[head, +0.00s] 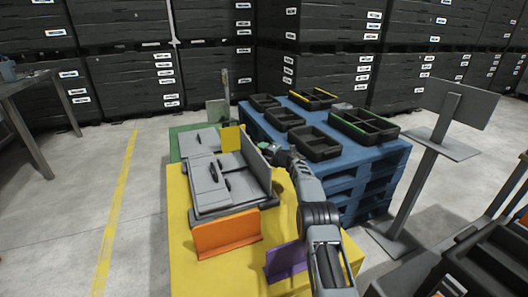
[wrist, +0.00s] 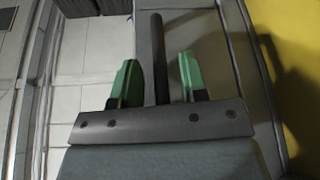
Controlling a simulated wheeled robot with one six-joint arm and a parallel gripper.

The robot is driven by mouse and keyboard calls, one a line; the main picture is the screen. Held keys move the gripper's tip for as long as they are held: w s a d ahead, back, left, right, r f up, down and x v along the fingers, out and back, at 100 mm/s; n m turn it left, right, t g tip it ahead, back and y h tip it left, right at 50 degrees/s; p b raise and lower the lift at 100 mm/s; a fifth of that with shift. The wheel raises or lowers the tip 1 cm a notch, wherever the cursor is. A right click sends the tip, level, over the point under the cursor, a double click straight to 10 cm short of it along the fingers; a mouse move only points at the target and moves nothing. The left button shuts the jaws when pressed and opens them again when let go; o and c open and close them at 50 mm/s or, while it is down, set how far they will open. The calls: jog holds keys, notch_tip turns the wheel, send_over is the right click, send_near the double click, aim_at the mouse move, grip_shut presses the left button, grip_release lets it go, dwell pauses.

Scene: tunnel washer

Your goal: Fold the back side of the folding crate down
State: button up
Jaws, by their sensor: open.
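The grey folding crate (head: 214,208) lies on a yellow table. Panels with black handles (head: 214,171) lie flat at its left and middle. One grey side panel (head: 257,166) stands up along its right edge in the head view. My gripper (head: 265,148) is at the top of this standing panel, on its right. In the wrist view my gripper (wrist: 157,80) has its green fingers apart, one on each side of a dark bar (wrist: 157,45). The bar looks like a handle in front of a grey panel (wrist: 195,40). Contact cannot be told.
Orange (head: 227,234), purple (head: 286,261) and yellow (head: 231,138) brackets stand around the crate on the yellow table (head: 185,270). A blue pallet stack (head: 375,165) with several black trays stands close on the right. A grey post stand (head: 430,160) is further right. Floor at left is clear.

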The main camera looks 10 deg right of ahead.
dwell(0.3)
grip_shut()
dwell(0.4)
